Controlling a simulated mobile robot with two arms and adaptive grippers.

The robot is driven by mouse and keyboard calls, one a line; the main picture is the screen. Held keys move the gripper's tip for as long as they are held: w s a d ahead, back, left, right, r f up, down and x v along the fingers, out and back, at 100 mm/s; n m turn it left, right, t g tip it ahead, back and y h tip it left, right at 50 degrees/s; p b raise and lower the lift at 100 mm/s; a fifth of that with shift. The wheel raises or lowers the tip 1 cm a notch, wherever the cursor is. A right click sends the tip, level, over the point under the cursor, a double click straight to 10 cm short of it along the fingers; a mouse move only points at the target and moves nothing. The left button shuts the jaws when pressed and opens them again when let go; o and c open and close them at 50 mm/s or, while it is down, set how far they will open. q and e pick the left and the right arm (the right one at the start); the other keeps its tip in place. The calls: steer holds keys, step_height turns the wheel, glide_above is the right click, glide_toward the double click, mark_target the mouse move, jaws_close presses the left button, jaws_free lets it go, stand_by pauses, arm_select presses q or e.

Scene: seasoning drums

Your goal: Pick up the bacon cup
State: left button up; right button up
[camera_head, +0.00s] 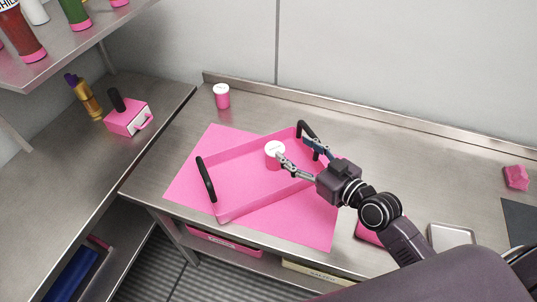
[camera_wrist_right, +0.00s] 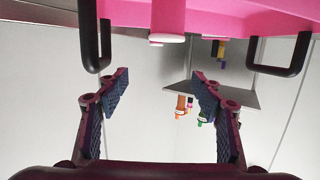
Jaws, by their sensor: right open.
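A pink cup with a white lid (camera_head: 274,148) stands upright in the pink tray (camera_head: 240,207). A second pink cup with a white lid (camera_head: 222,96) stands on the counter behind the tray. The lettering is too small to tell which is the bacon cup. My right gripper (camera_head: 299,153) is open and empty above the tray's right part, one finger close to the tray cup. In the right wrist view, whose picture is upside down, the open fingers (camera_wrist_right: 161,92) are wide apart and the tray cup (camera_wrist_right: 167,17) shows beyond them. My left gripper is out of view.
The tray has black handles at its left end (camera_head: 206,180) and right end (camera_head: 307,129), the right one close to my gripper. A pink mat (camera_head: 190,185) lies under it. A pink box (camera_head: 128,119) and bottle (camera_head: 87,97) stand on the left counter. The back counter is mostly clear.

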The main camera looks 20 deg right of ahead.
mark_target(275, 150)
steer(key=f+b, duration=0.3)
steer(key=f, duration=0.1)
steer(key=f+b, duration=0.2)
steer(key=shift+w+a+b, duration=0.1)
steer(key=shift+w+b, duration=0.15)
steer(key=shift+b, duration=0.05)
steer(key=shift+w+a, duration=0.2)
steer(key=shift+w, duration=0.25)
steer(key=shift+p+x, duration=0.35)
steer(key=shift+x, duration=0.5)
steer(key=x, duration=0.2)
steer(key=p+x, duration=0.1)
steer(key=x, duration=0.1)
steer(key=shift+s+a, duration=0.15)
steer(key=shift+a, duration=0.25)
steer(key=shift+w+a+f, duration=0.2)
steer(key=shift+w+f, duration=0.1)
steer(key=shift+w, duration=0.15)
steer(key=c, duration=1.2)
steer(key=shift+r, duration=0.15)
steer(key=shift+c, duration=1.3)
